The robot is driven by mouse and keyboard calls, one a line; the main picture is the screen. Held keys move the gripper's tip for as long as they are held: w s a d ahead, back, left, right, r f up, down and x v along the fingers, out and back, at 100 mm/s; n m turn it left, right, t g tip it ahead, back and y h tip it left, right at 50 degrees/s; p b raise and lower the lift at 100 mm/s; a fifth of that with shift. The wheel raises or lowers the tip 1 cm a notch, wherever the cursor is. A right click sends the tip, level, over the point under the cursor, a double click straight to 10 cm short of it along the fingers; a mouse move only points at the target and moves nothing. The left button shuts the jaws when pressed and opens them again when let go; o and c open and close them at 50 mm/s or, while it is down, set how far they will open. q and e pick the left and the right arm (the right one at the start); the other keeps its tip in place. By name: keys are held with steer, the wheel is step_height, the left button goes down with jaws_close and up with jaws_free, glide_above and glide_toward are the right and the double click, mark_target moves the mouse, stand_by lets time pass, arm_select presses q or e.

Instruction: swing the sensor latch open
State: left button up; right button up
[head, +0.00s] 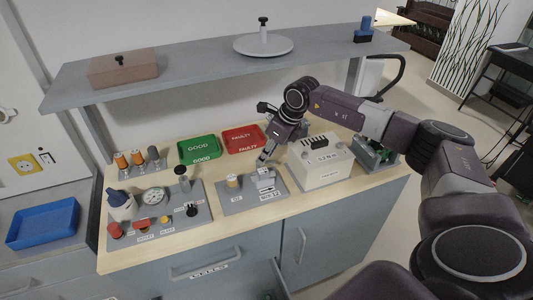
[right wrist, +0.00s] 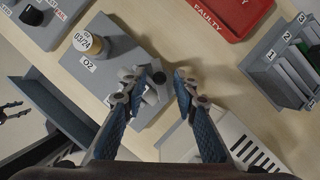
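A grey sensor block (head: 247,199) stands on the bench, with a tan-capped cylinder (head: 233,181) on its left. The right wrist view shows the cylinder (right wrist: 88,42) and an O2 label. A small grey raised fitting (head: 265,178), which looks like the latch, sits on the block's right part. My right gripper (head: 265,158) points down at this fitting. In the right wrist view the gripper (right wrist: 165,76) is open, its left finger over the grey fitting (right wrist: 155,91). Contact is unclear. A dark forked shape at that view's left edge may be my left gripper (right wrist: 10,110).
A cream box (head: 320,162) stands close right of the block. A control panel (head: 160,215) is left. The green GOOD tray (head: 199,149) and red FAULTY tray (head: 243,138) lie behind, under a shelf (head: 190,77). A drawer stands open below the bench.

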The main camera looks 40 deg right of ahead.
jaws_close()
steer(key=shift+w+f+n+b, duration=0.1)
steer(key=shift+f+n+b, duration=0.05)
steer(key=shift+n+b, duration=0.3)
steer(key=shift+w+d+n+g+y+b, duration=0.25)
steer(key=shift+n+y+b, duration=0.25)
steer(key=shift+n+b, duration=0.4)
steer(key=shift+w+d+n+g+y+b, duration=0.1)
steer(key=shift+w+n+g+y+b, duration=0.15)
steer(key=shift+n+b, duration=0.45)
steer(key=shift+w+d+n+g+y+b, duration=0.15)
steer(key=shift+n+g+b, duration=0.15)
steer(key=shift+n, duration=0.65)
steer(key=shift+s, duration=0.1)
steer(key=shift+r, duration=0.2)
steer(key=shift+o, duration=1.1)
jaws_free()
